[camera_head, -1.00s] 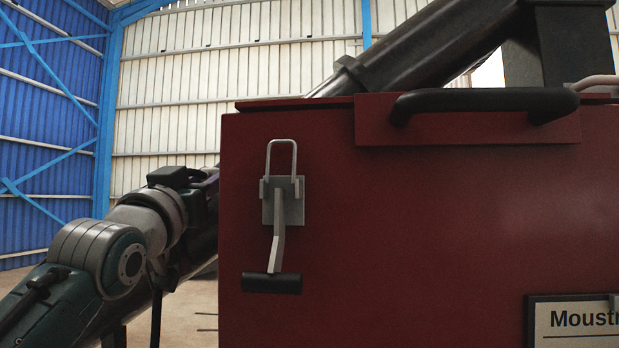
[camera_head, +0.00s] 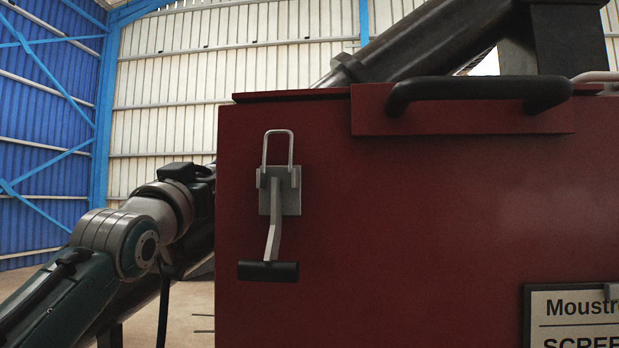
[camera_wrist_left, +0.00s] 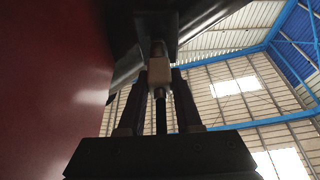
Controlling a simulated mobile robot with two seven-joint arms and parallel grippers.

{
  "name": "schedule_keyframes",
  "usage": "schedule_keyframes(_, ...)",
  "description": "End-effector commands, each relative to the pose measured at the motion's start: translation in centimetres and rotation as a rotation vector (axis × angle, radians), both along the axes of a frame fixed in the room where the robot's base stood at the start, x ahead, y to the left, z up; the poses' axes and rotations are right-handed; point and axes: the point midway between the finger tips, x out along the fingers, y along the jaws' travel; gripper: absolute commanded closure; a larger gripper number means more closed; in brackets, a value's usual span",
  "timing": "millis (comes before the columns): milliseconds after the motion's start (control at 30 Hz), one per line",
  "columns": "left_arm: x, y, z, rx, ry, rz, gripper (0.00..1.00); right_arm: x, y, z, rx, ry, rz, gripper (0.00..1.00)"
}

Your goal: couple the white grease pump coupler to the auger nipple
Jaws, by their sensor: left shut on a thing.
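In the left wrist view my left gripper (camera_wrist_left: 160,84) is shut on the white coupler (camera_wrist_left: 158,70), which sits upright between the fingertips. A dark hose (camera_wrist_left: 161,118) hangs below it between the fingers. Above the coupler, in line with it, is a short metallic cylinder (camera_wrist_left: 157,48) below a dark block (camera_wrist_left: 155,22) on the machine. The nipple is not clearly distinguishable, and I cannot tell whether the coupler is seated on it. In the head view my left arm reaches behind the red housing, which hides the gripper and coupler. My right gripper is in neither view.
The red housing (camera_head: 420,220) fills the right of the head view, with a latch (camera_head: 279,190) and a black handle (camera_head: 480,90). A dark auger tube (camera_head: 430,40) slopes behind it. In the wrist view a red wall (camera_wrist_left: 45,80) stands close on the left; the right side is open.

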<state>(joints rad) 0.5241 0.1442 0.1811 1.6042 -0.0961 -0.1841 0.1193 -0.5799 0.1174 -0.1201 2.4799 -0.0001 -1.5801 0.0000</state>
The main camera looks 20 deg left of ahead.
Motion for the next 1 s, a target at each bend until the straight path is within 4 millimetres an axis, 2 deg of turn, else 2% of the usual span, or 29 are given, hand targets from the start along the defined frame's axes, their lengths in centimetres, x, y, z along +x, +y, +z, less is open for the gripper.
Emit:
schedule_keyframes(433, 0.43, 0.11, 0.08, 0.0, -0.002, 0.0, 1.0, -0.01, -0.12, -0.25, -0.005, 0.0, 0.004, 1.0)
schedule_keyframes(467, 0.42, 0.11, 0.09, 0.0, -0.002, 0.0, 0.66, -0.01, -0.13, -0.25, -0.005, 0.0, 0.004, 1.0)
schedule_keyframes(500, 0.43, 0.11, 0.08, 0.0, -0.002, 0.0, 0.61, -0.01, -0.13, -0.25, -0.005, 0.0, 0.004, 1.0)
schedule_keyframes(767, 0.43, 0.11, 0.05, 0.0, -0.001, 0.0, 0.32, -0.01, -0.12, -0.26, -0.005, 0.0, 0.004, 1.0)
schedule_keyframes(1000, 0.42, 0.11, -0.04, 0.0, 0.001, 0.0, 0.32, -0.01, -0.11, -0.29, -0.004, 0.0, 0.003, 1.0)
